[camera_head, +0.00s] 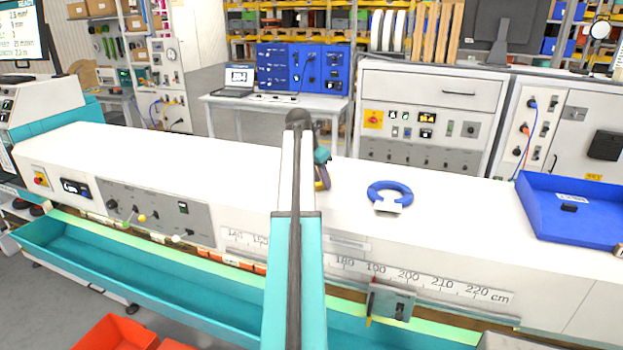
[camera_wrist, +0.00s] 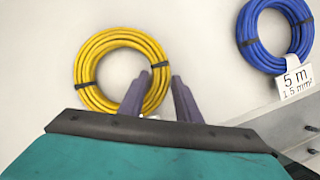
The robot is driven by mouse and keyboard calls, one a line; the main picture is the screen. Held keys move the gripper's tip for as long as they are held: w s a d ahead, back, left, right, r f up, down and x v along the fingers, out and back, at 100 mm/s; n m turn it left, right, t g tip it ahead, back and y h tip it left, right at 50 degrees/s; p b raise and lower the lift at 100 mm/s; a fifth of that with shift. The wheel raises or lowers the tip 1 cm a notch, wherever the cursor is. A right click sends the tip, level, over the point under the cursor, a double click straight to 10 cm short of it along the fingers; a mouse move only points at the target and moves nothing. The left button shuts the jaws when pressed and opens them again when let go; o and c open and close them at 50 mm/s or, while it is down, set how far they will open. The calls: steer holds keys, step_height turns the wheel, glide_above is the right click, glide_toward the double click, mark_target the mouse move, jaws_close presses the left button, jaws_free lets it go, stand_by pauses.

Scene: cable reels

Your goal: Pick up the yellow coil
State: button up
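The yellow coil (camera_wrist: 84,65) lies flat on the white bench top in the wrist view, with dark bands around it. In the head view only a small part of the yellow coil (camera_head: 325,181) shows; my arm hides the rest. My gripper (camera_wrist: 160,80) is open, its two purple fingers apart at the coil's right side. The left finger overlaps the ring's opening, and the right finger is just outside the ring. The coil's right strand shows between them. I cannot tell whether either finger touches it.
A blue coil (camera_head: 390,186) with a white tag lies to the right on the bench (camera_head: 230,160); it also shows in the wrist view (camera_wrist: 246,35). A blue tray (camera_head: 560,232) stands at the bench's right end. A scale and teal trough run along the front. The left bench top is clear.

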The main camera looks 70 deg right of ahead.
jaws_close()
steer(key=shift+r, duration=0.1)
steer(key=shift+r+b, duration=1.25)
steer(key=shift+r, duration=0.4)
steer(key=shift+a+b, duration=0.3)
steer(key=shift+a, duration=0.6)
steer(key=a+r+b, duration=0.1)
steer(key=a+b, duration=0.4)
steer(key=a, duration=0.9)
steer(key=shift+r, duration=0.25)
steer(key=shift+w+a, duration=0.1)
